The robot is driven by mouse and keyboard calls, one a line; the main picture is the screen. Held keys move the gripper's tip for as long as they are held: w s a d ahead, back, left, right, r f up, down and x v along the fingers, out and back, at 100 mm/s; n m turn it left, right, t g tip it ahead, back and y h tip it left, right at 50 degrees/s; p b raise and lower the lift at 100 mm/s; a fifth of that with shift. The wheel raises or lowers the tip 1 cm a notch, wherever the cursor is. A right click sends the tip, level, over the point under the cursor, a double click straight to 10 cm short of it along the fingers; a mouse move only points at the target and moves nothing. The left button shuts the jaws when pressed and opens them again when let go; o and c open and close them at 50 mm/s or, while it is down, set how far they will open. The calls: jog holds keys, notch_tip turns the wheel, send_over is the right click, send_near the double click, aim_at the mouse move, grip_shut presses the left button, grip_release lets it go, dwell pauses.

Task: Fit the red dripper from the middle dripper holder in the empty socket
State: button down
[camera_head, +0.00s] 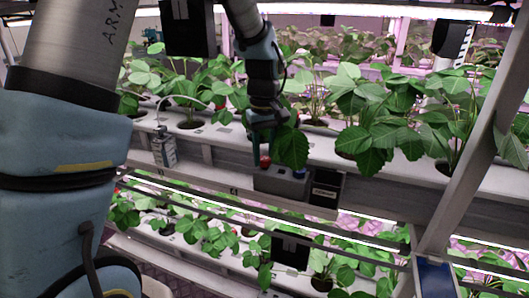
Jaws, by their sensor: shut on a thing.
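My gripper (262,152) points down in front of the upper rack, left of centre. Its teal fingers are shut on a small red dripper (265,161), which shows at the fingertips. The dripper is just above the left part of a grey box-like holder (278,184) on the rack's front edge. I cannot tell whether it touches the holder. A small reddish spot (299,172) shows on the holder's right part, partly under a leaf. I cannot make out an empty socket; leaves and my gripper cover part of this area.
A black box (326,188) adjoins the holder on the right. A grey-white device (163,147) with a thin curved tube stands on the rack to the left. Leafy plants (375,115) crowd both sides of my gripper. A slanted metal post (465,165) stands at right; a lower rack runs below.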

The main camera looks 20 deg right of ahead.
aim_at(264, 158)
jog(key=shift+c, duration=2.2)
grip_release()
notch_tip(264, 158, up, 11)
jog(key=b, duration=0.2)
jog(key=shift+f, duration=0.15)
